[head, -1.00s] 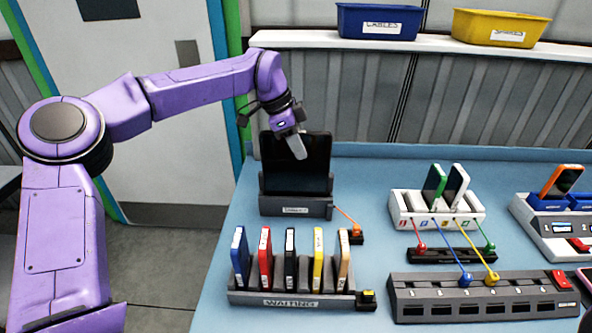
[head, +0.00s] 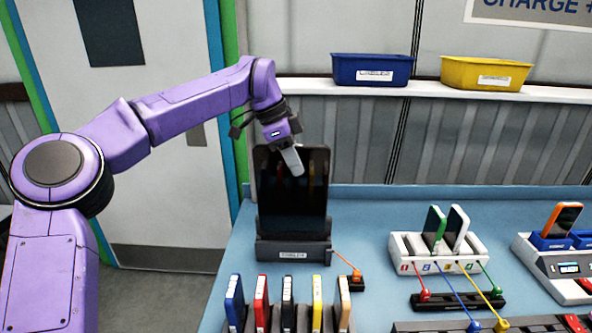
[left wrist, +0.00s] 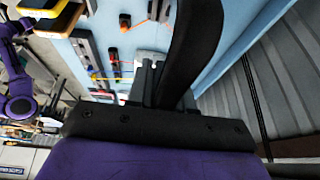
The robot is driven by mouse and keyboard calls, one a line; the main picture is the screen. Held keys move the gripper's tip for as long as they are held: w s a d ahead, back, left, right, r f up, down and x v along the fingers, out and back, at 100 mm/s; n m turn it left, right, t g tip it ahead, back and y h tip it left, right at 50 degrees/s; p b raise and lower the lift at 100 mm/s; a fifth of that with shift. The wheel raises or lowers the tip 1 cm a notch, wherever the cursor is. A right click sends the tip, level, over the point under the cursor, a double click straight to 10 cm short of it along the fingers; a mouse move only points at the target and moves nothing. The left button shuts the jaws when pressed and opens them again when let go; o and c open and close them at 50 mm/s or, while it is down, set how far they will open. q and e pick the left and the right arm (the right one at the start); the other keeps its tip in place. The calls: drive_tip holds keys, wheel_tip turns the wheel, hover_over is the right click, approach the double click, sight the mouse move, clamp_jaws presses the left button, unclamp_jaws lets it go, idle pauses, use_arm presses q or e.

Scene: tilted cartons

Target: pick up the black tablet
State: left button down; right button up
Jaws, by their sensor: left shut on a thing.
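The black tablet (head: 292,205) stands upright at the grey tablet dock (head: 293,251) in the head view, its screen facing me. It sits higher against the dock, and its lower edge is near the dock's front wall; I cannot tell whether it is clear of the slot. My left gripper (head: 291,160) is shut on the tablet's upper edge, right of its middle, with one grey finger in front of the screen. The left wrist view shows the tablet as a dark slab (left wrist: 195,48) by the grey fingers. My right gripper is not in view.
A rack of several coloured devices (head: 288,305) stands in front of the dock. An orange plug (head: 357,281) is at right. A white charger (head: 440,252) holds two phones. Blue (head: 372,70) and yellow (head: 486,73) bins are on the shelf behind.

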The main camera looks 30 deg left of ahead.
use_arm(q)
drive_tip(key=s+a+b, duration=0.4)
drive_tip(key=s+a, duration=0.3)
drive_tip(key=a, duration=0.4)
drive_tip(key=shift+s+a, duration=0.2)
drive_tip(key=shift+a, duration=0.15)
drive_tip(key=shift+r+p, duration=0.65)
drive_tip(key=shift+r, duration=0.1)
wheel_tip(320, 180, up, 7)
drive_tip(key=p, duration=0.5)
drive_tip(key=shift+r+p, duration=0.2)
drive_tip(key=shift+p, duration=0.2)
drive_tip(key=shift+w+d, duration=0.1)
